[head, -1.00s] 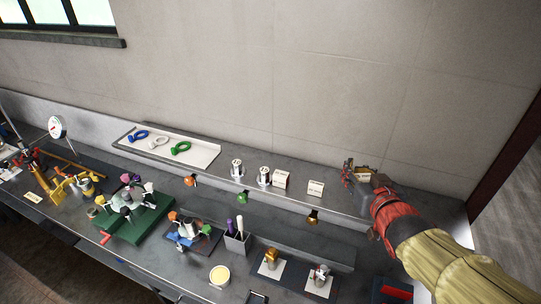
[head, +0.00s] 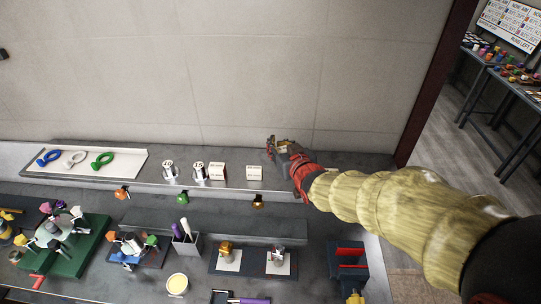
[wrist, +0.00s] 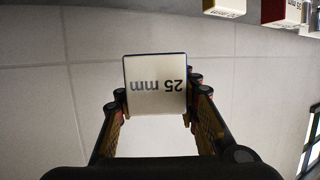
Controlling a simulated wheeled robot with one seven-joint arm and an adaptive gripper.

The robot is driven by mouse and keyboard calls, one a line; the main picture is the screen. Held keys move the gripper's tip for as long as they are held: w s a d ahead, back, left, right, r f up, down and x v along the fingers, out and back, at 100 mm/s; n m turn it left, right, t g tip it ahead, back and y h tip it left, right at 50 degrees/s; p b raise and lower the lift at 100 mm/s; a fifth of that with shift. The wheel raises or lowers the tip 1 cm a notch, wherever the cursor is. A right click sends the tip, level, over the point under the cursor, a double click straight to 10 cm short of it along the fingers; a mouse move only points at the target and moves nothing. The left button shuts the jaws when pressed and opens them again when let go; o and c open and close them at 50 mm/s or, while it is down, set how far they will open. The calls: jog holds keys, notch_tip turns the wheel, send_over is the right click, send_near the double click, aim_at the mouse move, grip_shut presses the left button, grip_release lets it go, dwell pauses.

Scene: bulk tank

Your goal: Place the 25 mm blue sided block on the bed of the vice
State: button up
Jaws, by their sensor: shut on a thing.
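My gripper (head: 272,149) is over the right part of the raised back shelf, near the wall. It is shut on the 25 mm block (wrist: 155,84), which shows in the wrist view with a white face, upside-down "25 mm" lettering and blue edges. The fingers (wrist: 155,112) press it from both sides. In the head view the block is too small to make out clearly. The vice (head: 347,262), dark with red jaws, stands on the bench at the lower right, nearer to me than the gripper. Its bed is hard to see.
Two white-faced blocks (head: 217,171) (head: 254,173) stand on the shelf left of my gripper, beside metal weights (head: 170,170). A tray (head: 130,165) holds coloured rings. Coloured knobs (head: 258,201) line the shelf front. Boards with small fixtures (head: 278,262) lie left of the vice.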

send_over(272, 163)
notch_tip(272, 163, down, 6)
jog(key=shift+f, duration=0.1)
jog(key=shift+w+f+b, duration=0.1)
jog(key=shift+f+b, duration=0.2)
jog(key=shift+f, duration=1.15)
jog(key=shift+f, duration=0.15)
jog(key=o, duration=0.9)
jog(key=shift+o, duration=0.9)
jog(key=shift+r, duration=0.25)
jog(key=v, duration=1.2)
jog(key=shift+a+f, duration=0.1)
